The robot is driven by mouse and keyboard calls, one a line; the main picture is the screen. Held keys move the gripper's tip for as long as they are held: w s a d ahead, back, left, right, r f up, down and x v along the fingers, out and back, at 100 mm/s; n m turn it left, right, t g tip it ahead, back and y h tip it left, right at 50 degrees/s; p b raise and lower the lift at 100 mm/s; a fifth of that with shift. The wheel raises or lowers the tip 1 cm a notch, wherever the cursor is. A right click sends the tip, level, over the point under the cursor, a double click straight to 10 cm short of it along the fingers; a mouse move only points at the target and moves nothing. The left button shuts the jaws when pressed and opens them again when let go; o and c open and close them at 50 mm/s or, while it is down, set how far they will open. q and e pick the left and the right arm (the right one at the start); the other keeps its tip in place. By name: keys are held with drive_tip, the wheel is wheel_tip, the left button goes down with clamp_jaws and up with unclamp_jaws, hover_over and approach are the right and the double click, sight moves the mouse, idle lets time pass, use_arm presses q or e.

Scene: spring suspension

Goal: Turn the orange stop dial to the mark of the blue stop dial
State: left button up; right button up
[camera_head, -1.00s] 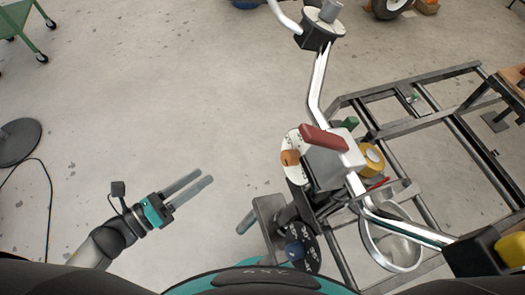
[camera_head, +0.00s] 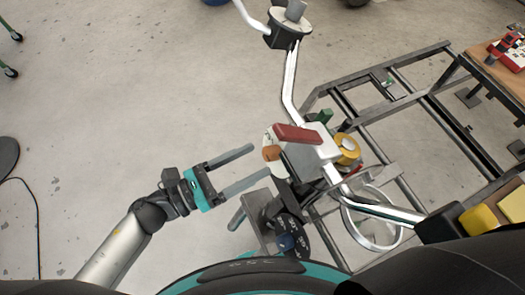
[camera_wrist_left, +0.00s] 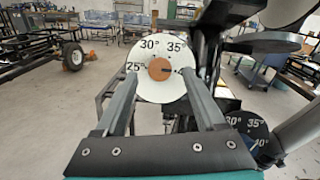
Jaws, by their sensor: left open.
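The orange stop dial (camera_head: 271,153) is a small orange knob on a white disc. In the left wrist view its knob (camera_wrist_left: 160,69) faces me, with 25°, 30° and 35° readable around it; a dark mark points right, towards the right finger, which hides part of the scale. The blue stop dial (camera_head: 287,242) sits lower, on a black disc with white numbers.
A red lever (camera_head: 297,133) and a yellow roll (camera_head: 347,149) sit beside the orange dial. A bent steel tube (camera_head: 290,85) rises behind it. A grey steel frame (camera_head: 400,120) fills the right.

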sight(266, 155)
use_arm(q)
drive_tip(key=shift+x, duration=1.65)
clamp_jaws()
